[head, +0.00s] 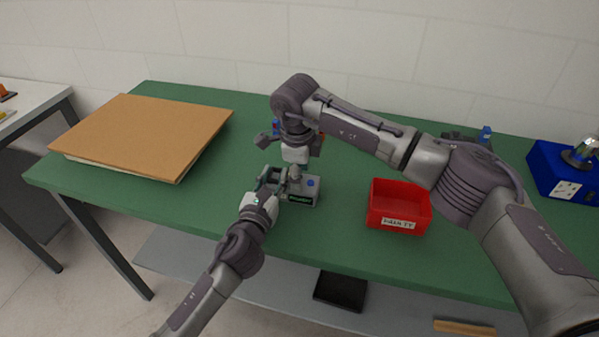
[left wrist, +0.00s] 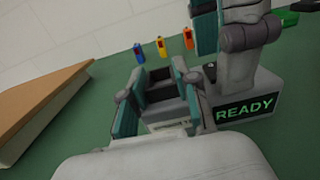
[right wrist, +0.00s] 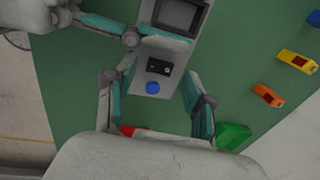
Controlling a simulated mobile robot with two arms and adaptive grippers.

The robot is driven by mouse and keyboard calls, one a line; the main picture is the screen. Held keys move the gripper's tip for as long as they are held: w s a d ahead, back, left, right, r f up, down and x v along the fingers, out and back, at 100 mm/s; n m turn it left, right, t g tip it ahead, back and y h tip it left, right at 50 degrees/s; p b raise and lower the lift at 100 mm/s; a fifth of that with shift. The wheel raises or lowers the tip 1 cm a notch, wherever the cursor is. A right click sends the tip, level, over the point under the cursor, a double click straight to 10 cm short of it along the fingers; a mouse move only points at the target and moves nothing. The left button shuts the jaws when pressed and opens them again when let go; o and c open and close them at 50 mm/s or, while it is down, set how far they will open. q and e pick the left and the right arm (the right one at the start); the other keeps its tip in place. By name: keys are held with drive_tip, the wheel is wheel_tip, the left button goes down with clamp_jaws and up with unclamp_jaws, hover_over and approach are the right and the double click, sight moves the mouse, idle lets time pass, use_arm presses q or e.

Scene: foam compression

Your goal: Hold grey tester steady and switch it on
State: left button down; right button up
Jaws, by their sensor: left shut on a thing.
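The grey tester (head: 300,192) stands on the green table, left of the red bin. In the left wrist view its display (left wrist: 245,108) reads READY in green. My left gripper (head: 270,182) is shut on the tester's left part, and its fingers flank a grey block with a dark recess in the left wrist view (left wrist: 160,95). My right gripper (right wrist: 160,85) is open above the tester, fingers apart. Between them in the right wrist view show a blue round button (right wrist: 152,88) and a small black switch panel (right wrist: 159,67). Contact between right fingers and tester cannot be told.
A red labelled bin (head: 399,207) stands right of the tester. A brown board stack (head: 145,135) lies at the left. A blue box (head: 565,175) sits at the far right. Small blue, yellow (left wrist: 161,47) and orange (left wrist: 188,38) pieces stand behind the tester. The front table strip is clear.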

wheel_tip(320, 180, up, 12)
drive_tip(key=s, duration=0.1)
drive_tip(key=shift+s+a, duration=0.2)
drive_tip(key=shift+s, duration=0.15)
use_arm(q)
drive_tip(key=c, duration=0.8)
unclamp_jaws()
drive_tip(key=shift+o, duration=0.2)
use_arm(e)
drive_tip(key=shift+f, duration=0.1)
